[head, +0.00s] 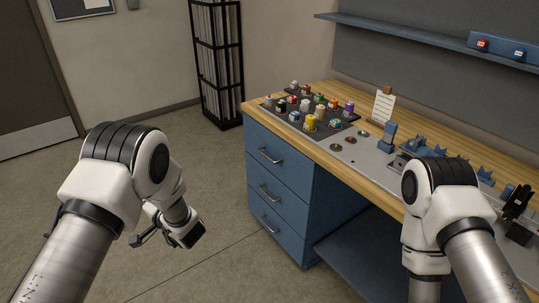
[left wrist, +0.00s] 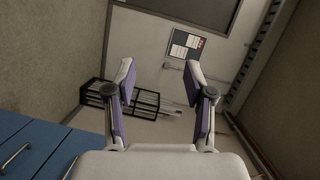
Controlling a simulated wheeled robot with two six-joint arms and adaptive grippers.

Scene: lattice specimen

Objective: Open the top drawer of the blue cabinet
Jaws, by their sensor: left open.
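The blue cabinet (head: 283,217) stands under the left end of the desk, with three drawers stacked on its front. The top drawer (head: 257,143) looks shut, and its silver bar handle (head: 270,156) is in plain view. In the left wrist view, blue drawer fronts (left wrist: 40,145) and a handle (left wrist: 14,158) show at the lower left. My left gripper (head: 142,237) is left of the cabinet and apart from it, partly hidden by its own wrist. In the left wrist view, my left gripper (left wrist: 160,75) is open and empty between its purple-padded fingers. My right gripper is out of view.
The wooden desk top (head: 318,92) holds a dark tray (head: 285,118) of several coloured bottles and jars, a clipboard (head: 383,106) and blue fixtures. A black rack (head: 218,60) stands against the wall. The floor before the drawers is clear.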

